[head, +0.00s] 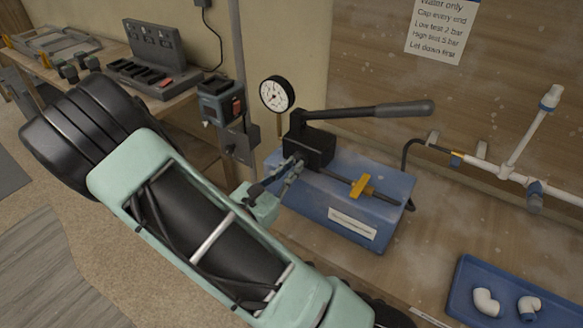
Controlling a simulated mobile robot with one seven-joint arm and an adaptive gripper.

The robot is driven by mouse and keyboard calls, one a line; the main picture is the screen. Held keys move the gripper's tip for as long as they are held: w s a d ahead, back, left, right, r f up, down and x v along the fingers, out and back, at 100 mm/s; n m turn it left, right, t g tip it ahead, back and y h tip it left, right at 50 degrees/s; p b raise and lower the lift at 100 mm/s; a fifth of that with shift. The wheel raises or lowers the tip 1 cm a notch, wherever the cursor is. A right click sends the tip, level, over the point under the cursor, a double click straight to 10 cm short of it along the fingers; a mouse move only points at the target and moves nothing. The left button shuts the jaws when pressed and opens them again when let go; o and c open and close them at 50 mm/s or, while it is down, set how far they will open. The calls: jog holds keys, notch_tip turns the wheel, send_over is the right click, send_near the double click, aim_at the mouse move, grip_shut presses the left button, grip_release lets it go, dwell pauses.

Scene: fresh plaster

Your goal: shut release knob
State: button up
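A hand test pump stands on the bench: a blue tank (335,222) with a black pump block (308,146) on top, a long lever (375,111) reaching right, and a round white-faced gauge (277,94) behind. My gripper (294,164) is at the block's left front side, its fingers reaching up to the block. The release knob cannot be made out; the fingers cover the spot where they meet the block. Whether they touch or grip anything there is too small to tell. A yellow fitting (363,187) sits on the rod across the tank's top.
A black hose (404,160) runs to white pipework (510,170) at the right. A blue tray (470,283) with white elbows lies at the lower right. A charger-like box (221,102) is mounted left of the gauge. A side bench (184,98) holds black racks.

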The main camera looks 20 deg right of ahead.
jog(key=shift+o, duration=0.6)
jog(key=shift+a, duration=0.1)
jog(key=v, duration=1.2)
